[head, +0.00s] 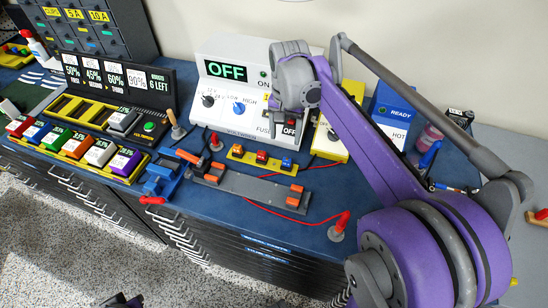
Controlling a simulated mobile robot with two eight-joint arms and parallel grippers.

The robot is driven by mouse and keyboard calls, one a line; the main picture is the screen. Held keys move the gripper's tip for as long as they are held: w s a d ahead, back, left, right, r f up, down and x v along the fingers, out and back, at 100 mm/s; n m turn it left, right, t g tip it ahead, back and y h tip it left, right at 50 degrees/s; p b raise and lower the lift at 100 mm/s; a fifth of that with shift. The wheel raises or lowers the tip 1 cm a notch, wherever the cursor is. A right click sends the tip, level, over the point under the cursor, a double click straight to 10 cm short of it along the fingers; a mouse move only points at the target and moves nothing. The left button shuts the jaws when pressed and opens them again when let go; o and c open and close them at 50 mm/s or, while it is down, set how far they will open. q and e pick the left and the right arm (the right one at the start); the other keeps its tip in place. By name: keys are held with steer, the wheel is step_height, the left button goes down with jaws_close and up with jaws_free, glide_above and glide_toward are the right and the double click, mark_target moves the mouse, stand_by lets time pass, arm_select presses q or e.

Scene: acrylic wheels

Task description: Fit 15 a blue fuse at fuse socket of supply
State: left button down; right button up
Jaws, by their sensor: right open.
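The white supply (222,111) stands against the wall with its OFF display lit, a blue knob and a black knob. Its FUSE label (263,130) shows low on the front at the right; my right wrist and gripper cover part of that area, so I cannot tell what is in the socket. My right gripper (287,128) is open in front of this panel, its fingers mostly hidden. A dark shape at the bottom edge may be my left gripper (121,300).
A grey bar (250,188) with orange clamps and a red cable lie in front of the supply. A yellow tray of coloured blocks (80,150) stands left, drawers labelled 5 A and 10 A (85,30) behind. A blue READY/HOT box (393,110) stands right.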

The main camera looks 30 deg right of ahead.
glide_above(287, 159)
steer(key=f, duration=0.4)
steer(key=shift+w+a+f, duration=0.25)
steer(key=shift+a+f, duration=0.05)
steer(key=shift+f, duration=0.1)
steer(key=f, duration=0.5)
steer(key=shift+s+d+f, duration=0.25)
steer(key=shift+d+f, duration=0.05)
steer(key=shift+f, duration=0.05)
jaws_close()
